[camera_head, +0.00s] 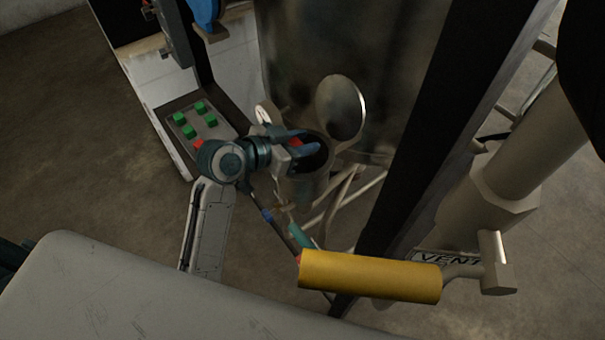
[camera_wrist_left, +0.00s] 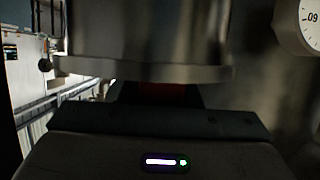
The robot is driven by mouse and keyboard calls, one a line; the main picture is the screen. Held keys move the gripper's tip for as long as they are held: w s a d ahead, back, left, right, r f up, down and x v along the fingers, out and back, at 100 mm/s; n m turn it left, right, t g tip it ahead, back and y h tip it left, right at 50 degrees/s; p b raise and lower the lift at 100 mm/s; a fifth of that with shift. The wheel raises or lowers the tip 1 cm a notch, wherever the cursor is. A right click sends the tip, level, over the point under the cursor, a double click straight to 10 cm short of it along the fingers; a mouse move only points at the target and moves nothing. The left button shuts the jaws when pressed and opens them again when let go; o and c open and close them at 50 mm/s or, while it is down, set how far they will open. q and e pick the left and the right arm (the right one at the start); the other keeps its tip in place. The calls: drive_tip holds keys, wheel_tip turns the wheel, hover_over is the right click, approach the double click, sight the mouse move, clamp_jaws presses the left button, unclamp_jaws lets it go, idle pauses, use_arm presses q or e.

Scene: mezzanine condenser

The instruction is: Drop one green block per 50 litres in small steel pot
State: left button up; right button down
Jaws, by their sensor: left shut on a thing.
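The small steel pot (camera_head: 303,187) hangs on the front of the large steel tank, with a dark round mouth and a round lid (camera_head: 340,108) tipped up beside it. My left gripper (camera_head: 303,143) is at the pot's mouth, shut on a small red thing (camera_head: 295,142). That thing shows as a dark red patch between the jaws in the left wrist view (camera_wrist_left: 166,92); its full shape is hidden. Several green blocks (camera_head: 190,131) sit on a grey tray (camera_head: 212,131) to the left. A steel rim (camera_wrist_left: 150,72) fills the wrist view ahead. My right gripper is not in view.
A white-faced gauge (camera_head: 263,113) is beside the pot, and a dial (camera_wrist_left: 311,22) shows in the wrist view. A yellow handle (camera_head: 370,276) with a VENT label (camera_head: 445,260) juts out in front. A dark post (camera_head: 425,130) stands right of the tank.

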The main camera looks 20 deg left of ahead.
use_arm(q)
drive_tip(key=o, duration=1.1)
drive_tip(key=shift+c, duration=0.2)
drive_tip(key=shift+s+d+r, duration=0.1)
drive_tip(key=shift+d, duration=0.05)
drive_tip(key=shift+s+a+r, duration=0.1)
drive_tip(key=shift+s+a, duration=0.15)
drive_tip(key=shift+a, duration=0.1)
drive_tip(key=b+v, duration=0.2)
drive_tip(key=v, duration=0.8)
drive_tip(key=shift+d, duration=0.15)
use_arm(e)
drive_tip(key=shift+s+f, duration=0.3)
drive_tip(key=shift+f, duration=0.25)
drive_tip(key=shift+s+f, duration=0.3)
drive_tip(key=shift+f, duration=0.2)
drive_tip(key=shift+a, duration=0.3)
